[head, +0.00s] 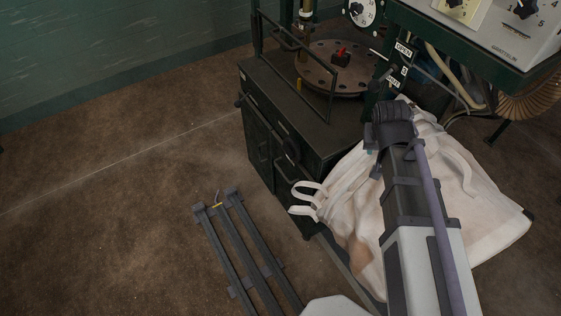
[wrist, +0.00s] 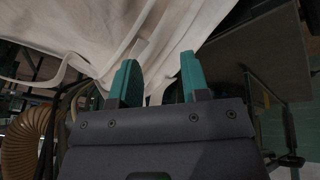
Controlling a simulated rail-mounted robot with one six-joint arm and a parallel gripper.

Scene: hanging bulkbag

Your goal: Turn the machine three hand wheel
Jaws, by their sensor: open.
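The dark green machine (head: 315,125) stands at the top centre in the head view, with a round drilled table on top. In the head view my arm hides the gripper. No hand wheel is clear in the wrist view.
The white bag (head: 345,215) hangs against the machine's right side, behind my arm. A grey control box (head: 500,30) is at the top right, with a ribbed tan hose (head: 528,102) below it. The brown floor at left is clear.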

